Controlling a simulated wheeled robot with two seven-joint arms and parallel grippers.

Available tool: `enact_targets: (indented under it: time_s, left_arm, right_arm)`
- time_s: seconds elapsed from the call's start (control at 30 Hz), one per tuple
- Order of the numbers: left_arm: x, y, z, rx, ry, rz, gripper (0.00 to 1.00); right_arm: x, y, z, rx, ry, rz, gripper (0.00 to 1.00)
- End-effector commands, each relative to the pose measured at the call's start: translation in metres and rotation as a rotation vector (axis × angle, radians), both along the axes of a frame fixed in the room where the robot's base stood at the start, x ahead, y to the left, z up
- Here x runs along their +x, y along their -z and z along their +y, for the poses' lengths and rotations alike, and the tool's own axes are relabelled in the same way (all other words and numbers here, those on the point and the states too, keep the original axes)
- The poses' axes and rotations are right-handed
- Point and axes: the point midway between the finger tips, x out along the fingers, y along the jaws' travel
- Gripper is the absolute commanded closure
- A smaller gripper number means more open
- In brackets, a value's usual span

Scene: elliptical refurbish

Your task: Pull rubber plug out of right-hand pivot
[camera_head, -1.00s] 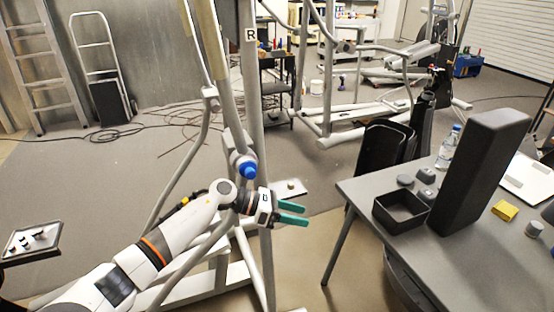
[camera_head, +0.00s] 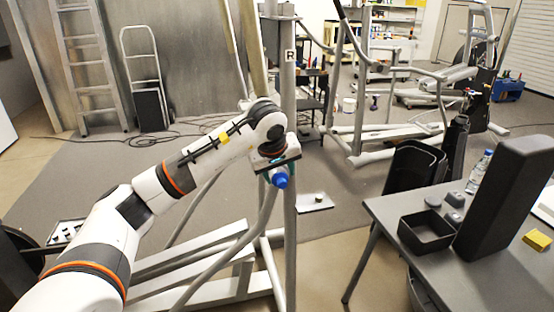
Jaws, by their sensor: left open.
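The blue rubber plug (camera_head: 280,182) shows at the pivot on the grey upright post (camera_head: 290,110), which carries a white label with the letter R (camera_head: 290,56). My left arm comes in from the left, and its left gripper (camera_head: 271,172) is right at the pivot, just above and beside the blue plug. The fingers are open, but mostly hidden by the wrist; a bit of teal shows near the plug. I cannot tell whether they touch the plug. The pivot body is largely hidden behind the wrist. My right gripper is not in view.
A grey table (camera_head: 390,205) at the right bears a black open box (camera_head: 427,232), a tall black block (camera_head: 505,195) and a yellow sponge-like block (camera_head: 537,240). A flat tray (camera_head: 315,203) lies on the floor behind the post. Frame tubes stand below my arm.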

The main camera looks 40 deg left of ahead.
Motion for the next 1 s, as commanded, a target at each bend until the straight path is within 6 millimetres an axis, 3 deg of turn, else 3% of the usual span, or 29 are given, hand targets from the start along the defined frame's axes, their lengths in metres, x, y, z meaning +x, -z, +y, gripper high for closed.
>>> enact_targets:
  time_s: [0.3, 0.73, 1.0]
  left_arm:
    - [0.02, 0.041, 0.006, -0.002, -0.001, 0.0, 0.51]
    - [0.024, 0.05, 0.007, -0.002, 0.0, -0.001, 0.51]
    - [0.024, 0.05, 0.007, -0.002, 0.0, -0.001, 0.95]
  right_arm:
    - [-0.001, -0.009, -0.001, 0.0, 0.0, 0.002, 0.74]
    - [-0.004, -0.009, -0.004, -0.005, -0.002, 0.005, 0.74]
    - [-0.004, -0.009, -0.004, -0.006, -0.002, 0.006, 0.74]
